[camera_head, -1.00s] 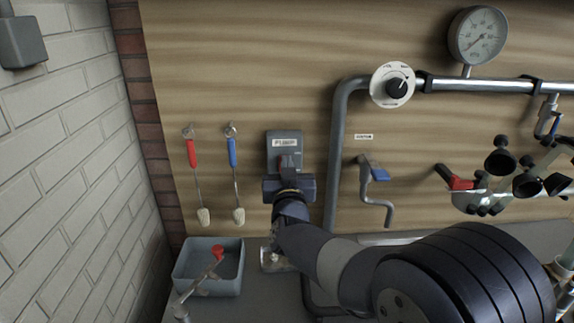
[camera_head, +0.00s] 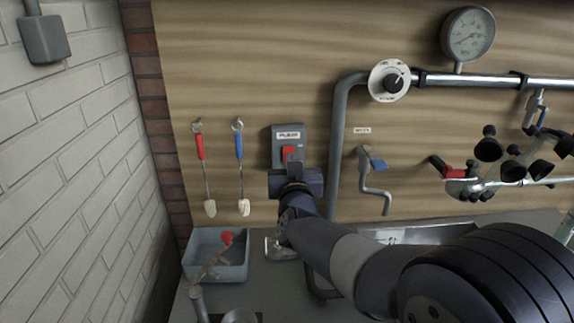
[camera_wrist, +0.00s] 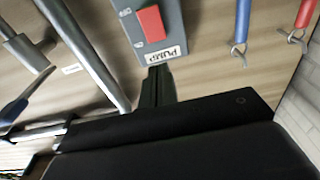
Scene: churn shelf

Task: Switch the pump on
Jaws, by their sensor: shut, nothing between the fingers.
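The pump switch is a grey box (camera_head: 276,150) on the wooden wall panel, with a white PUMP label above a red rocker (camera_head: 288,152). The box (camera_wrist: 178,18), its red rocker (camera_wrist: 150,24) and the label also show upside down in the wrist view. My gripper (camera_head: 294,170) is shut and empty, in front of the lower part of the box in the head view. In the wrist view my fingers (camera_wrist: 157,78) end close to the label edge, clear of the rocker. I cannot tell whether they touch the box, or which way the rocker is set.
A red-handled brush (camera_head: 201,148) and a blue-handled brush (camera_head: 239,148) hang left of the box. A vertical grey pipe (camera_head: 338,140) and a blue-tipped lever (camera_head: 377,164) are to its right. A grey bin (camera_head: 228,272) stands below. A brick wall bounds the left.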

